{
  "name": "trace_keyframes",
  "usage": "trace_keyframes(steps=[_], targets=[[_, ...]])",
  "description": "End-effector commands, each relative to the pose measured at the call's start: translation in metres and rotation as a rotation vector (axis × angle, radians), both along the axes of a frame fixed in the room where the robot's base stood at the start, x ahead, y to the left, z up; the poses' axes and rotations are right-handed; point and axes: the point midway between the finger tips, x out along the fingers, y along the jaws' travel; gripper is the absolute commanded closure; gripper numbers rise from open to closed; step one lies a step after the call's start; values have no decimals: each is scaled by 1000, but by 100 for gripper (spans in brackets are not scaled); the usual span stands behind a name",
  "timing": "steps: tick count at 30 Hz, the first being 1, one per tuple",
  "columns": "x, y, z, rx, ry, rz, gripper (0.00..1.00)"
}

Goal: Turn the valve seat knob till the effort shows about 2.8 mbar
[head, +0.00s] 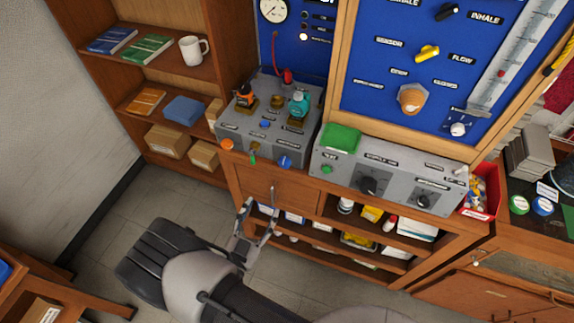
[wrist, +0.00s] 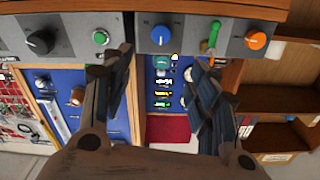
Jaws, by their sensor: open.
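I cannot tell which knob is the valve seat knob, as most labels are too small to read. On the blue panel are a round tan-orange knob (head: 411,97), a yellow lever knob (head: 428,53) and a black knob (head: 447,12). A tall white scale (head: 516,62) with a red marker (head: 501,73) stands at the panel's right; its reading is illegible. A round dial gauge (head: 273,9) is at the top, partly cut off. My gripper (head: 259,200) is open and empty, in front of the bench, touching no knob. In the wrist view its fingers (wrist: 158,75) are spread apart.
A grey box (head: 250,150) with orange, green and blue controls is at left. Another (head: 385,180) has black knobs and a green block (head: 341,138). A red bin (head: 481,193) is right of it. Shelves lie below and left. The floor in front is partly free.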

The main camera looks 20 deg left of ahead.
Motion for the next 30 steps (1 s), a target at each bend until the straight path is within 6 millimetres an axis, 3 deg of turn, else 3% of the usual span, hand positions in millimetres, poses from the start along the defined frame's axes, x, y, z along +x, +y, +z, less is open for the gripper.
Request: trace_keyframes(steps=[21,30], targets=[[142,-12,0,3,2,-4,46],[168,-13,0,1,2,-1,46]])
